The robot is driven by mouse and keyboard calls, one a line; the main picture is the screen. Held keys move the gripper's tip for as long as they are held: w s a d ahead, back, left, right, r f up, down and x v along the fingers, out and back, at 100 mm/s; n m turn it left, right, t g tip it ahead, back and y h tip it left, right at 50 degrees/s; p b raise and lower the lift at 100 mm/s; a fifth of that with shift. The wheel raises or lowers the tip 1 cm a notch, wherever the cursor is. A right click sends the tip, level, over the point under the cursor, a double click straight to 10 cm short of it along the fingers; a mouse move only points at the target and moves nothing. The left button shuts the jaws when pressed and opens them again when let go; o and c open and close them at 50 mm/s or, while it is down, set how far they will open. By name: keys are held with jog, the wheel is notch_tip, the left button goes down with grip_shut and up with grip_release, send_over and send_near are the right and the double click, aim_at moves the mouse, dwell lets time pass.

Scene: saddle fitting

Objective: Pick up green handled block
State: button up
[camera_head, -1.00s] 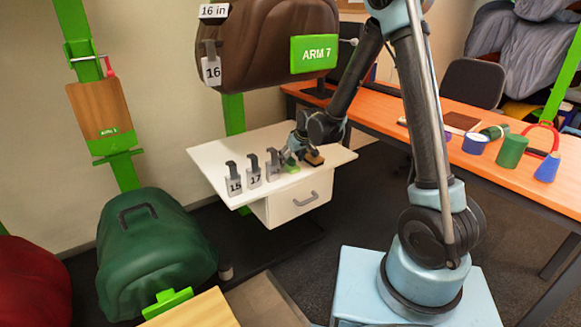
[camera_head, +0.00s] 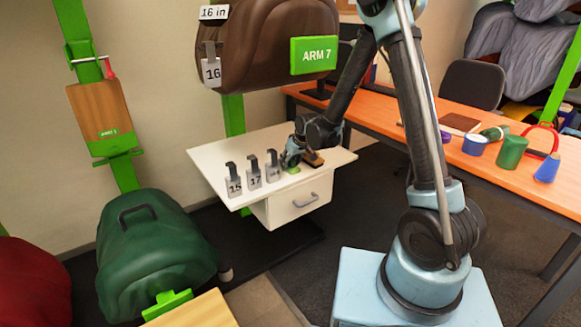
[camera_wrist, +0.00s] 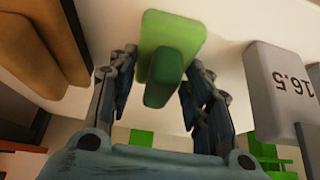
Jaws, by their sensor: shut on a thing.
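The green handled block (camera_wrist: 172,40) shows in the wrist view between the fingers of my gripper (camera_wrist: 160,95), with its darker green handle (camera_wrist: 164,80) pointing back toward the palm. My gripper is shut on it, with a finger on each side of the handle. In the head view the green block (camera_head: 293,170) shows only as a small patch on the white table (camera_head: 215,155), under my gripper (camera_head: 292,163). The fingers hide most of it there. I cannot tell whether it is touching the table or just above it.
Grey numbered blocks with dark hooks, among them 15 (camera_head: 233,187) and 17 (camera_head: 254,179), stand left of my gripper. One marked 16.5 (camera_wrist: 280,80) is close in the wrist view. A brown block (camera_head: 313,158) lies close on the right. A brown saddle (camera_head: 262,45) hangs above.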

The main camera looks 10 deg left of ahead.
jog(key=shift+r, duration=0.1)
notch_tip(320, 180, up, 10)
jog(key=shift+f, duration=0.1)
dwell(0.5)
jog(key=shift+o, duration=1.1)
jog(key=shift+d, duration=0.1)
jog(key=shift+c, duration=0.4)
